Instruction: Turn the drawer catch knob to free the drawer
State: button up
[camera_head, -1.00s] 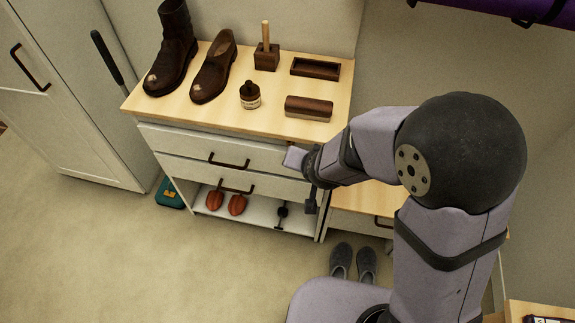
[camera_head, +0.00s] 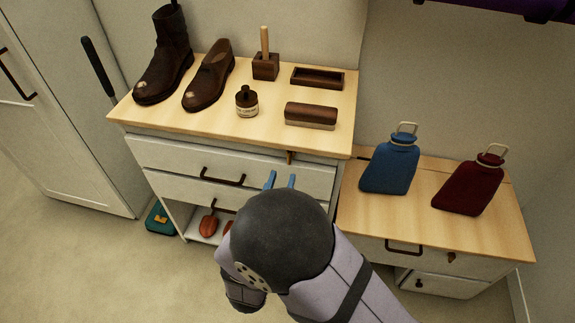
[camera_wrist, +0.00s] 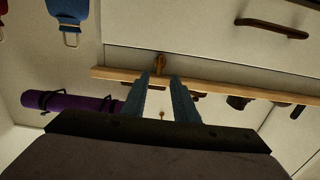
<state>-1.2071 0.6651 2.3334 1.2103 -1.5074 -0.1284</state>
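I cannot tell whether a finger touches the knob. The upper drawer looks shut. My arm hides part of the lower front.

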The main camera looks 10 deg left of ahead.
aim_at(289, 158)
jog(key=shift+s+r, duration=0.1)
jog(key=shift+w, duration=3.7)
jog(key=shift+c, duration=0.4)
